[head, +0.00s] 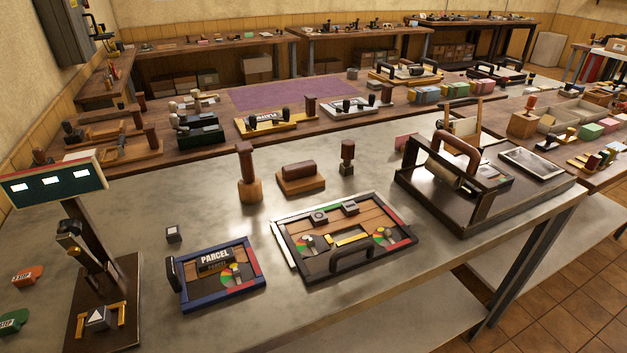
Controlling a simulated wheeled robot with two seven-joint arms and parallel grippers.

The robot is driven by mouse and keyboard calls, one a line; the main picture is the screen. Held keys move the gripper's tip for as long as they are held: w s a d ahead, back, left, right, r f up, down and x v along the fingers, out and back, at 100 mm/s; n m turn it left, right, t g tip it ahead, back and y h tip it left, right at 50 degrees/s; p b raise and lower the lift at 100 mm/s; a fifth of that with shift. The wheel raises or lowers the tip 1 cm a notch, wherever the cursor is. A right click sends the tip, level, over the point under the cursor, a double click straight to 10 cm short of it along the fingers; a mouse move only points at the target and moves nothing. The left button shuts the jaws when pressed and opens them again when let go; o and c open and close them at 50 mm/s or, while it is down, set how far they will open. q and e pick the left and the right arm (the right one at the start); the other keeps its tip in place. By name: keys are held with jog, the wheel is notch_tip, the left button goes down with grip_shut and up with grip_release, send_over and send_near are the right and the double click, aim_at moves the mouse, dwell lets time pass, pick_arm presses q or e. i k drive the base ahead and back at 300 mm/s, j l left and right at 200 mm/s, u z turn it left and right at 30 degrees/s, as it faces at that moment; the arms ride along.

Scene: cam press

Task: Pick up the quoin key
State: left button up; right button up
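I cannot pick out the quoin key with certainty. On the grey metal table (330,320) stand a tall wooden-handled tool (248,175), a wooden block with a rounded grip (300,178) and a smaller dark-handled tool (347,158). In front of them lies a large framed tray (282,247) with a black handle, coloured dials, small grey blocks and a yellow bar (349,238). To its left is a blue-framed tray (222,304) holding a PARCEL block (214,260) and a coloured dial. Neither of my grippers is in view.
A small grey cube (173,234) lies left of the trays. A dark press (450,190) with a wooden handle stands at the right. A wooden bench (200,150) with more tools runs behind. The table's front is clear.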

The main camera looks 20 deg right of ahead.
aim_at(346, 167)
jog(key=l+u, duration=0.25)
jog(key=l, duration=0.15)
jog(key=k+l+u, duration=0.1)
jog(key=l+u, duration=0.2)
jog(key=k+l+u, duration=0.1)
jog(key=l+u, duration=0.15)
jog(key=l, duration=0.25)
jog(key=k+l+u, duration=0.25)
jog(key=l+u, duration=0.3)
jog(key=l, duration=0.15)
jog(key=k, duration=0.05)
